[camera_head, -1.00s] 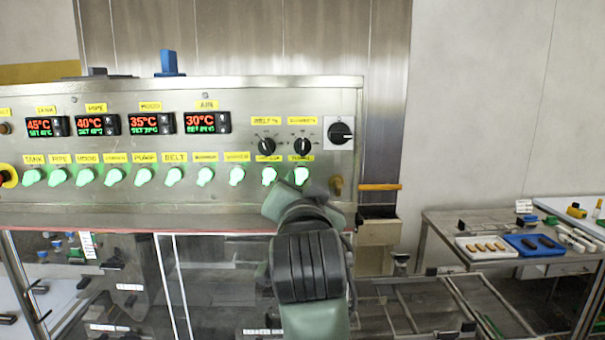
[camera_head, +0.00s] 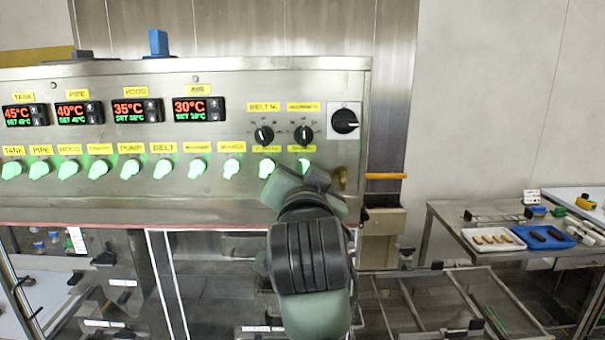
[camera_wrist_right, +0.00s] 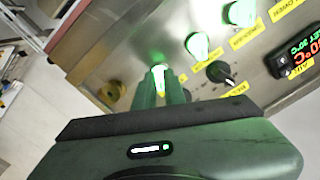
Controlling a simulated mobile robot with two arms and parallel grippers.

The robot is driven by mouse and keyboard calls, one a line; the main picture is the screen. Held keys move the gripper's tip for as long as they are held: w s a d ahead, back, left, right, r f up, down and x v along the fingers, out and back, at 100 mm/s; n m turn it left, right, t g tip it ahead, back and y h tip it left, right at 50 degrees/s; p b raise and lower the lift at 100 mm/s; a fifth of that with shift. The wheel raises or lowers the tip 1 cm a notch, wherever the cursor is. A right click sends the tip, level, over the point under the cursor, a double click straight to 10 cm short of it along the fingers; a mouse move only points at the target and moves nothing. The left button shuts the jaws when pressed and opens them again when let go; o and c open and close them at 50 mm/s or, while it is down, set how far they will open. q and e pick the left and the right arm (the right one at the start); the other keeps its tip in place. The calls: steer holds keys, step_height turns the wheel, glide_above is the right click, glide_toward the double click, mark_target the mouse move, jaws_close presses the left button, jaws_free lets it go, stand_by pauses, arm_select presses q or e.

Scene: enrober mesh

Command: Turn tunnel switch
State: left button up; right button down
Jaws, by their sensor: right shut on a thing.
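The control panel (camera_head: 60,200) carries a row of green-lit switches under yellow labels. The rightmost switch (camera_head: 304,164) of the row, taken as the tunnel switch from its place because its label is too blurred to read, is partly hidden behind my right gripper (camera_head: 305,176). In the right wrist view the gripper's two green fingers (camera_wrist_right: 164,82) are closed about this glowing switch (camera_wrist_right: 158,72). Its exact angle is hard to tell. My left gripper is not in view.
Two black knobs (camera_head: 303,134) sit just above, with a larger black rotary switch (camera_head: 345,121) to their right. A brass-coloured knob (camera_head: 340,178) is close at the gripper's right. A side table (camera_head: 470,240) with trays stands at right.

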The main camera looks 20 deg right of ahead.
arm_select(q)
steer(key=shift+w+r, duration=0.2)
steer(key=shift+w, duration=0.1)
arm_select(e)
steer(key=n, duration=1.2)
stand_by(0.4)
steer(key=c, duration=1.5)
jaws_free()
steer(key=shift+d, duration=0.1)
steer(key=shift+c, duration=0.2)
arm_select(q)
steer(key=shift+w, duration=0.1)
arm_select(e)
steer(key=shift+o, duration=0.3)
steer(key=shift+w, duration=0.15)
steer(key=shift+f, duration=0.1)
